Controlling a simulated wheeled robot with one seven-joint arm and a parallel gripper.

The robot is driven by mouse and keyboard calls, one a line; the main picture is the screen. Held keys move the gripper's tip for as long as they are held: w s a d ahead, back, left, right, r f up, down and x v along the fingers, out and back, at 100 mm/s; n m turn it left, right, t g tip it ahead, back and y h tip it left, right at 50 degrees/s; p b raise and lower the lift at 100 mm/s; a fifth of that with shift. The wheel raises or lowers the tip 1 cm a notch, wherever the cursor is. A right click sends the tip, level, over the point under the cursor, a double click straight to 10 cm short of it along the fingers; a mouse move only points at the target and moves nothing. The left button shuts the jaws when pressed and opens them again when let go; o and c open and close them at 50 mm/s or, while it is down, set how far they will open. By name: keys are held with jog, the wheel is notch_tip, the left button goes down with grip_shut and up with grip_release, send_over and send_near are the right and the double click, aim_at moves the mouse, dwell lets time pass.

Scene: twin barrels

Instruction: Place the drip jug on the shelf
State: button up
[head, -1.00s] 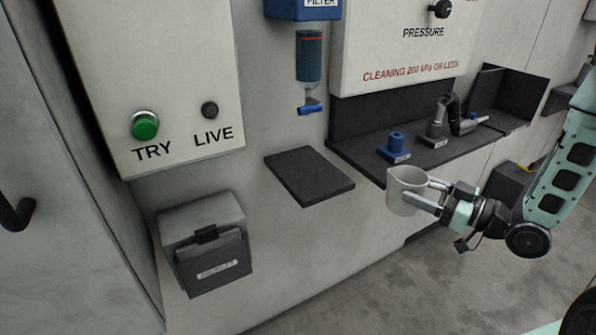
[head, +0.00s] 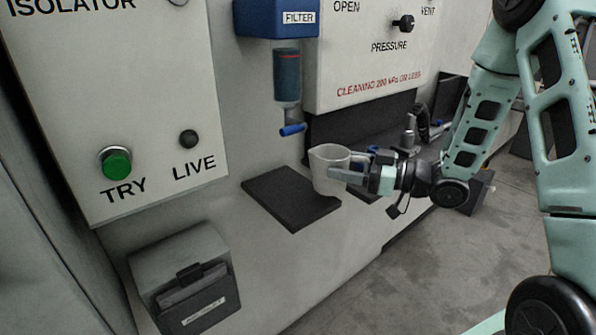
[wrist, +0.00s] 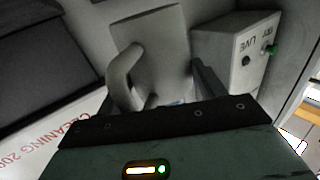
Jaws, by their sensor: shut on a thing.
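The drip jug (head: 328,160) is a pale grey, upright jug. My gripper (head: 352,176) is shut on it from the right; I cannot tell exactly which part the fingers press. In the wrist view the jug (wrist: 160,38) fills the upper middle, with its curved handle (wrist: 118,78) to the left. The shelf (head: 275,199) is a flat dark plate on the wall below the filter. The jug covers the shelf's right end in the head view; I cannot tell whether it touches it. The rest of the shelf top is bare.
The blue filter (head: 276,18) with its clear bowl (head: 287,75) and blue drain tap (head: 292,129) hangs above the shelf. A grey bin (head: 185,275) is below left, the TRY/LIVE panel (head: 130,110) at left. A dark ledge with fittings lies behind my arm.

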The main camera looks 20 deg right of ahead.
jog(key=x, duration=0.3)
jog(key=f+x, duration=0.1)
jog(key=x, duration=0.2)
jog(key=f+p+x, duration=0.1)
jog(key=x, duration=0.3)
jog(key=shift+w+a+f, duration=0.1)
jog(key=shift+f, duration=0.6)
jog(key=shift+f, duration=0.2)
jog(key=o, duration=1.1)
jog(key=shift+c, duration=0.2)
jog(key=shift+r, duration=0.1)
